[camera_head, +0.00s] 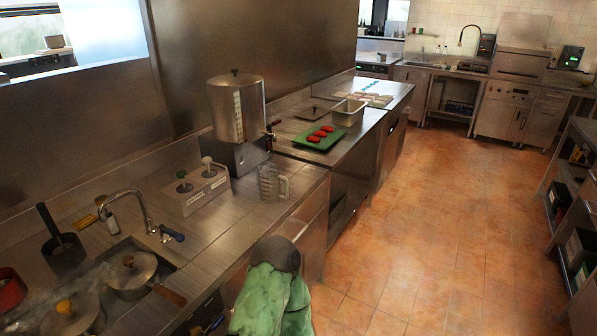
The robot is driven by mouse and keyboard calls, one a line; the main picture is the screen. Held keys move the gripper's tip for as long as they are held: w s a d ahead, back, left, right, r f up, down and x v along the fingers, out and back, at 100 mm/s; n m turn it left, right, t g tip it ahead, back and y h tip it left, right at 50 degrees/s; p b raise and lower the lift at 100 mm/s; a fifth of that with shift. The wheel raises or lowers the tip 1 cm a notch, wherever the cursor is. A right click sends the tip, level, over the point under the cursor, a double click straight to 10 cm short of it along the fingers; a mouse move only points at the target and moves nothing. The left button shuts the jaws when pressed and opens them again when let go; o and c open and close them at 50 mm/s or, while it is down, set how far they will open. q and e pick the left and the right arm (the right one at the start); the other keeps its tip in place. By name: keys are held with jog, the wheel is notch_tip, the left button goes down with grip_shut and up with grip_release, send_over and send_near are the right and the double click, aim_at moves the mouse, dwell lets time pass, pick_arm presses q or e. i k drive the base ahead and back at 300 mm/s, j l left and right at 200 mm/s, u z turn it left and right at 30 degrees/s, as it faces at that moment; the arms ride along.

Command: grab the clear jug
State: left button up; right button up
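The clear jug (268,184) stands upright on the steel counter (238,209), close to the front edge. It has markings on its side, and its handle points to the right. It looks empty, and nothing covers it in the camera_head view.
A tall steel dispenser (237,107) stands behind the jug. A pump holder (201,187) is to its left, then a tap (142,210) and sink with pots. A green tray (320,138) holds red items further back. Tiled floor (420,210) is clear to the right.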

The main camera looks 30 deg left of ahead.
aim_at(270, 178)
jog(key=i, duration=1.95)
jog(key=i+u, duration=0.4)
jog(key=i+l+u, duration=0.15)
jog(key=u, duration=0.25)
jog(key=i+l+u, duration=0.25)
jog(key=u, duration=0.15)
jog(key=i, duration=0.1)
